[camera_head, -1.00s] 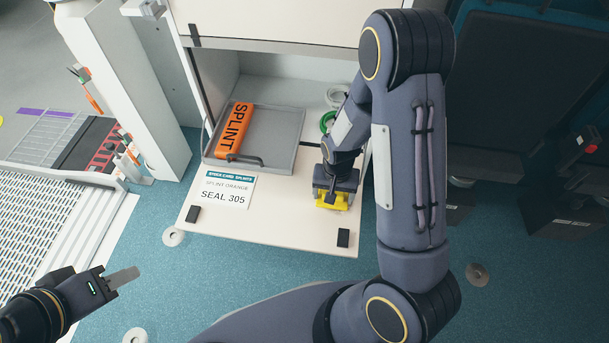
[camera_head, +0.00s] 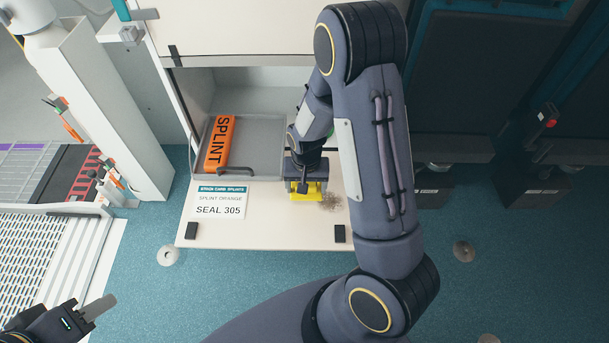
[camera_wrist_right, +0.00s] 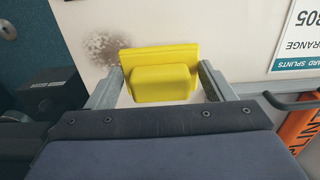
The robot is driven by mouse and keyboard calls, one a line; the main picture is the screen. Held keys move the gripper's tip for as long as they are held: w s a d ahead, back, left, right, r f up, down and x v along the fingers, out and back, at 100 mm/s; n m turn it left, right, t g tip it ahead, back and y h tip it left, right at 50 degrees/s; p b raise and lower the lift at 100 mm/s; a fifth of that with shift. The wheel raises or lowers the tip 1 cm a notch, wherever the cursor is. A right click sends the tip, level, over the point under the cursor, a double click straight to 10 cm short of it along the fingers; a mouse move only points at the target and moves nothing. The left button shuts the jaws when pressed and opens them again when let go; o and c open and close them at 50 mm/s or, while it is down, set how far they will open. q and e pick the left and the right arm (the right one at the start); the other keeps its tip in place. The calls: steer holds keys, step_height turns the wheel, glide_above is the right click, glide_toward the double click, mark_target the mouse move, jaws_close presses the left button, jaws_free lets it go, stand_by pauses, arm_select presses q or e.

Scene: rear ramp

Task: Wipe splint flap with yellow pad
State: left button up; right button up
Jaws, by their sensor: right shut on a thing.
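The splint flap (camera_head: 270,225) is a cream panel lying folded down in front of the open compartment, with a SEAL 305 label (camera_head: 218,203) on its left part. A brown-grey speckled smudge (camera_head: 331,201) lies on its right part; it also shows in the right wrist view (camera_wrist_right: 104,48). My right gripper (camera_head: 304,184) is shut on the yellow pad (camera_wrist_right: 160,78), fingers on either side of its raised block. The pad is at the flap's surface, just left of the smudge in the head view; contact is unclear. My left gripper (camera_head: 95,307) is low at left, apart from the flap; its finger gap does not show.
An orange SPLINT pack (camera_head: 219,143) lies in a grey tray (camera_head: 262,158) behind the flap. Two black blocks (camera_head: 191,230) sit at the flap's front corners. A white post (camera_head: 105,105) stands left. Teal floor (camera_head: 230,270) is clear in front.

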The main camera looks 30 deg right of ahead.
steer(key=shift+r+p, duration=1.35)
steer(key=shift+r, duration=0.55)
